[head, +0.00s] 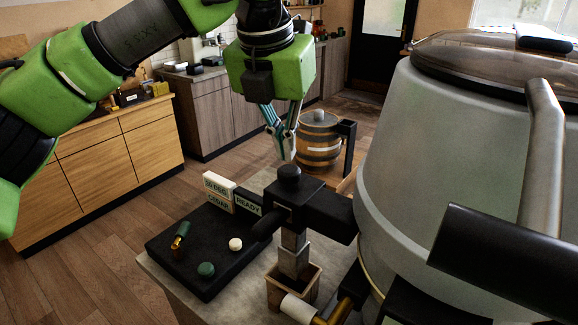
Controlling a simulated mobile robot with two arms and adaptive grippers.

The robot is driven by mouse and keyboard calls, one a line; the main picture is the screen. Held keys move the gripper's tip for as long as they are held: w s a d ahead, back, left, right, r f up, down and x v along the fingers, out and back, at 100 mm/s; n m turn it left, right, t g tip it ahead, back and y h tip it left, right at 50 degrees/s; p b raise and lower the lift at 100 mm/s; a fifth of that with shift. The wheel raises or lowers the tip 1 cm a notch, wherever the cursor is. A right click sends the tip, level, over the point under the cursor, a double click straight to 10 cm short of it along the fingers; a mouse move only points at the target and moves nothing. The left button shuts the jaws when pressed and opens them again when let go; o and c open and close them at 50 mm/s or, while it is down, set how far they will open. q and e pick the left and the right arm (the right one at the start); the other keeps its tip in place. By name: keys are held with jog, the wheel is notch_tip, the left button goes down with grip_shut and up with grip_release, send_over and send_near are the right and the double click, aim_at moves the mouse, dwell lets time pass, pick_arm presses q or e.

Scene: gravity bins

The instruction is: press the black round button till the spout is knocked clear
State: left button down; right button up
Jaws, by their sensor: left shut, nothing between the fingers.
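The black round button (289,173) is a small dark knob on top of a black block-shaped housing (313,196) on the side of the large grey bin (410,165). A square, wood-coloured spout (294,258) hangs below the housing, over an open wooden box (293,291); the inside of the spout is hidden. My left gripper (285,155) points down with its fingers shut and empty. Its tips are just above the button in the picture, with a small gap; I cannot tell their exact depth. My right gripper is not in view.
A black tray (192,251) left of the housing holds small green and cream pieces and label blocks (218,190). A wooden barrel (318,143) stands behind the button. The bin's metal handle (541,165) is at right. Open floor lies at left.

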aim_at(286, 172)
pick_arm(q)
jog(key=shift+f, duration=0.15)
jog(key=shift+f+b, duration=1.65)
jog(key=shift+f, duration=0.1)
jog(key=shift+r+p, duration=0.95)
jog(key=shift+r, duration=0.25)
